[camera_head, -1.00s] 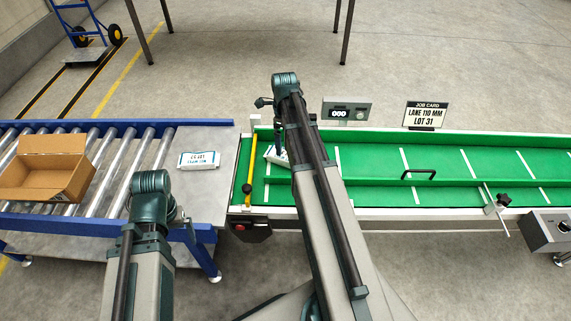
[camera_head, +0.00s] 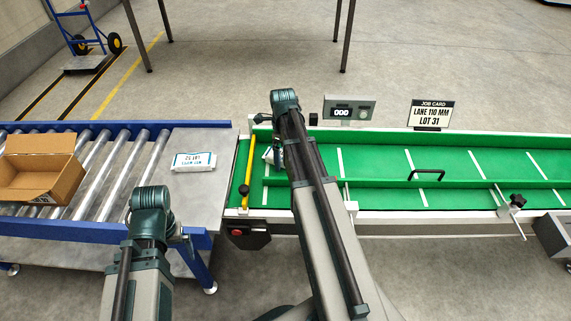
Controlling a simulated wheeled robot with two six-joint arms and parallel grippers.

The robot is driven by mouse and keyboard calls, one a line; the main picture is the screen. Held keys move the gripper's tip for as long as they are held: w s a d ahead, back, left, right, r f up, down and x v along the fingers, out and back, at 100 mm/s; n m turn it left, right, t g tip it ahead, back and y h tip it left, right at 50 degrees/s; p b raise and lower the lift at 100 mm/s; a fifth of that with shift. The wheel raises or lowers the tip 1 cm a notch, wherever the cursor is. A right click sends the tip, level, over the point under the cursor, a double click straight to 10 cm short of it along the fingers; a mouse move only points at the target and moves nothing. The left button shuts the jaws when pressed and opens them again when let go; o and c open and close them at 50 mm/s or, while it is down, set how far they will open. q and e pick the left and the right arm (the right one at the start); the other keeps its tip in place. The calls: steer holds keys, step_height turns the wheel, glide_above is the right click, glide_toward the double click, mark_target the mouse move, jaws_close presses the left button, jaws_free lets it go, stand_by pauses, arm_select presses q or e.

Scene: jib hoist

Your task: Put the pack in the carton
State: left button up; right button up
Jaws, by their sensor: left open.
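A white pack (camera_head: 193,162) with upside-down print lies flat on the steel plate between the rollers and the green conveyor. Another small white item (camera_head: 268,155) is at the left end of the green conveyor, partly hidden by my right arm. The open brown carton (camera_head: 40,178) stands on the rollers at far left; I see no pack in it. My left gripper (camera_head: 186,240) is open and empty, low at the plate's front edge. My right gripper (camera_head: 276,152) is down by the white item; my arm hides its fingers, so whether it grips is unclear.
A yellow bar (camera_head: 246,172) crosses the green conveyor's (camera_head: 375,165) left end. A green lane guide with a black handle (camera_head: 427,175) runs along it. The job card (camera_head: 431,114) reads lane 110 mm, lot 31. The steel plate (camera_head: 205,195) is clear around the pack.

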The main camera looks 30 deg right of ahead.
steer(key=c, duration=1.3)
steer(key=shift+r, duration=0.1)
step_height(320, 180, up, 10)
steer(key=p, duration=1)
